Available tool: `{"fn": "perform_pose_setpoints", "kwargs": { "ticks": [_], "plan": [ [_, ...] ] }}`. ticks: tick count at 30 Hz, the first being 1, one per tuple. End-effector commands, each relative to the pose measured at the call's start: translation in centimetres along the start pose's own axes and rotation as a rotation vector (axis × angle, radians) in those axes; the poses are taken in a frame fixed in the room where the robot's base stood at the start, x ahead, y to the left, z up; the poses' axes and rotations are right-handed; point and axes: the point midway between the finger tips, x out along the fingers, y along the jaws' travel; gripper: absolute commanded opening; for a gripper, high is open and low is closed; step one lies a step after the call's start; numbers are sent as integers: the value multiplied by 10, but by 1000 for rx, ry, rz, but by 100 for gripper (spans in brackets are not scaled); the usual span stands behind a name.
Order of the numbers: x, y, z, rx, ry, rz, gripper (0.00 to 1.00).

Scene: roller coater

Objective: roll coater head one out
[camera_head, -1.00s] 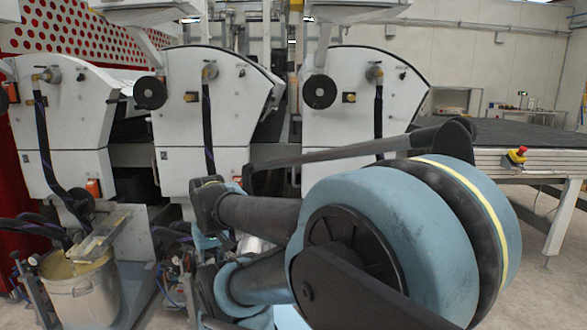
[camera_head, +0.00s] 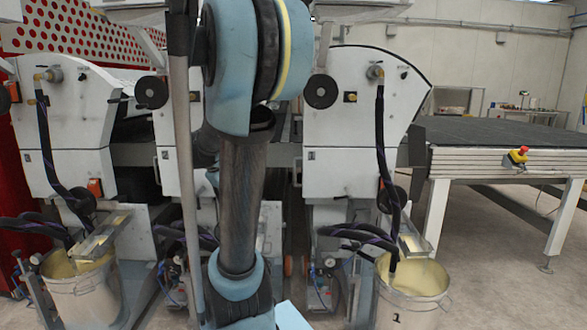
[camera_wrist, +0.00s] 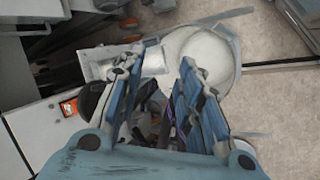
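Three white coater heads stand in a row in the head view: left (camera_head: 65,130), middle (camera_head: 167,110) and right (camera_head: 350,120). The right one stands over a bucket (camera_head: 410,297) marked "1". Black hoses (camera_head: 380,150) run down its front into that bucket. My arm hangs upright in front of the middle head and hides much of it. My gripper (camera_wrist: 165,75) shows in the wrist view with its fingers apart, above a bucket (camera_wrist: 205,50), a tray (camera_wrist: 153,62) and dark hoses. I cannot tell whether it touches the hoses. A black round handwheel (camera_wrist: 93,100) is left of the fingers.
Another bucket (camera_head: 82,292) stands at the lower left. A conveyor table (camera_head: 480,140) with a red emergency button (camera_head: 518,155) is on the right. The floor (camera_head: 500,270) there is open. An orange switch (camera_wrist: 68,106) sits on a white panel in the wrist view.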

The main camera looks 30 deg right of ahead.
Motion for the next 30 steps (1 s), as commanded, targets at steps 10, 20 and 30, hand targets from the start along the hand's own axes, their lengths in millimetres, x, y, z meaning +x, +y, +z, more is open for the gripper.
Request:
{"fn": "perform_pose_setpoints", "kwargs": {
  "ticks": [10,20,30],
  "plan": [
    [29,106,-51,-244,-141,182,33],
    [71,194,-97,-480,-317,318,33],
    [127,267,-139,-720,-536,418,33]
  ]
}}
